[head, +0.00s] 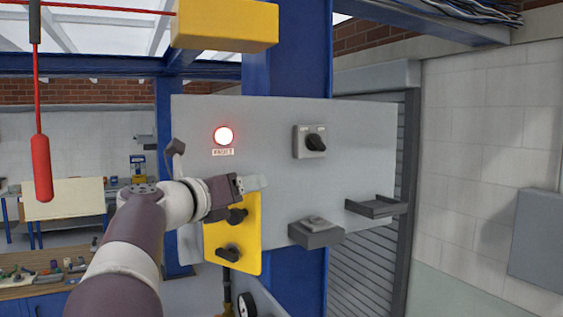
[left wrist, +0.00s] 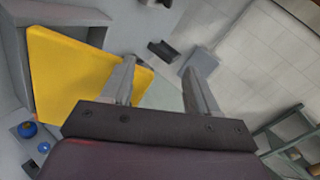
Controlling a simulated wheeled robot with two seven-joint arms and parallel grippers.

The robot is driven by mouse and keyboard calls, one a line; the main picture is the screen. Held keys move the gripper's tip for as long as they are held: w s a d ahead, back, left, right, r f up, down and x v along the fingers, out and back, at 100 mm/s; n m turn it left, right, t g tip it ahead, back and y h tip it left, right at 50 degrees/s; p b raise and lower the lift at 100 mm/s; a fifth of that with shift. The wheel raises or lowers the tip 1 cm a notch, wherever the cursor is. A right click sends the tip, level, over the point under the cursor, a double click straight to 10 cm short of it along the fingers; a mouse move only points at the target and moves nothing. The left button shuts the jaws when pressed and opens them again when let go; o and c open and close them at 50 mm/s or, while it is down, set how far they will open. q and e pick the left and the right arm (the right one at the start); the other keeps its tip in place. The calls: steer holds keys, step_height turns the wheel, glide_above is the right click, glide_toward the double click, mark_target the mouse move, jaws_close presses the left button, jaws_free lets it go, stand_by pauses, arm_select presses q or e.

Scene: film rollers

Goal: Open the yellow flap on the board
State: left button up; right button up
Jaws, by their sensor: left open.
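The yellow flap (head: 246,250) is at the lower left of the grey board (head: 270,125), with dark knobs on its face. Its right edge looks nearer to me than its left, so it seems angled out from the board; how far I cannot tell. In the left wrist view the flap (left wrist: 65,75) fills the left side, next to a grey box-like wall. My left gripper (head: 257,183) is at the flap's upper right in the head view. It is open, its fingers (left wrist: 165,62) apart, the left one overlapping the flap's edge by a dark knob. Contact is unclear.
The board also carries a lit red lamp (head: 223,135), a rotary switch (head: 310,141), a grey box (head: 316,233) and a small shelf (head: 376,206). A red handle (head: 41,168) hangs at left. A yellow block (head: 224,25) is above the board.

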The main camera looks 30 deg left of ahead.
arm_select(q)
steer(key=w+d+r, duration=0.1)
steer(key=d+r, duration=0.4)
steer(key=d, duration=0.3)
steer(key=shift+w+d, duration=0.35)
steer(key=shift+d, duration=0.05)
steer(key=shift+r, duration=0.1)
